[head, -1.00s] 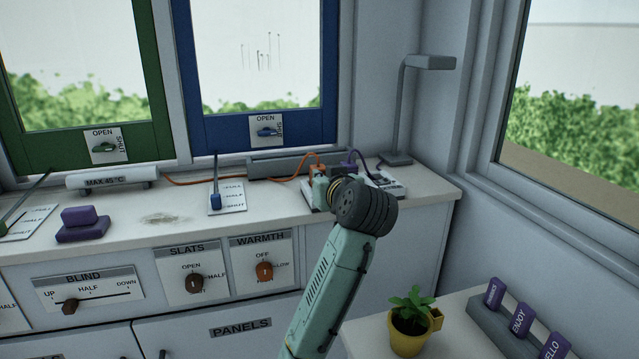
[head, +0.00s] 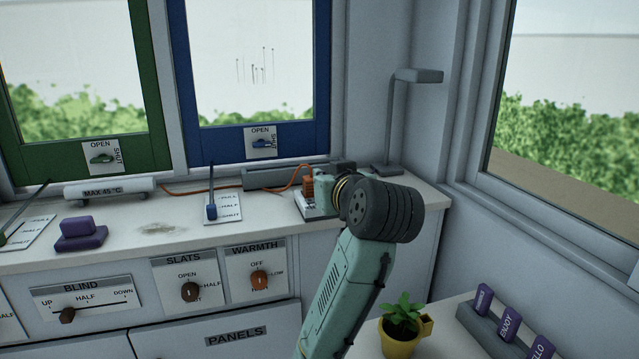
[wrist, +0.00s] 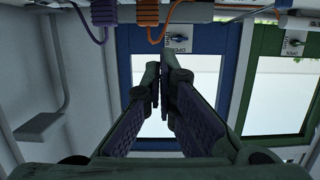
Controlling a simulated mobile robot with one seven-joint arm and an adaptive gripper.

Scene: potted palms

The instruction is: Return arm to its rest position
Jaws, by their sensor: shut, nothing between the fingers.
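My arm rises from the bottom of the head view and bends at a dark ribbed joint in front of the counter's right end. That joint hides my gripper's fingers there. In the wrist view my gripper (wrist: 161,76) is shut, with its fingertips together and nothing between them. It stands in front of the blue window frame (wrist: 124,75), and the picture is upside down. The orange plug (wrist: 156,30) and the purple plug (wrist: 90,22) show at the top of that view, apart from the fingers.
A grey lamp (head: 418,76) stands at the counter's back right corner. The counter (head: 275,225) carries a purple block (head: 80,234) and a blue-handled lever (head: 211,212). A yellow pot with a plant (head: 400,344) and a rack of purple tags (head: 485,325) sit low at right.

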